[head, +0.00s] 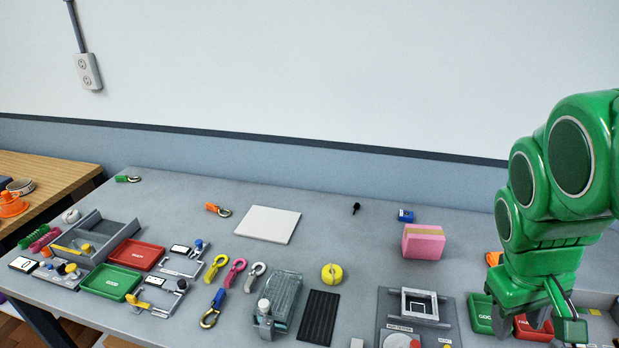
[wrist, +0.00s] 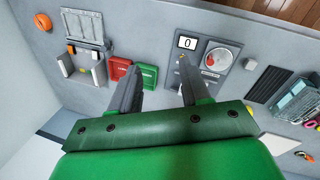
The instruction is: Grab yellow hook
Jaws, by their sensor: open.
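The yellow hook (head: 216,268) lies flat on the grey table left of centre in the head view, beside a magenta hook (head: 235,271). My gripper (head: 552,318) is far to its right, above the right part of the table, pointing down. In the wrist view my gripper (wrist: 160,78) is open, with its two fingers apart and nothing between them. I cannot make out the yellow hook in the wrist view.
A grey hook (head: 256,276) and a blue-and-yellow hook (head: 212,309) lie close by. Between my gripper and the hooks are a pink block (head: 423,243), a yellow ring (head: 332,274) and a clear bin (head: 283,297). A white board (head: 267,224) lies behind the hooks.

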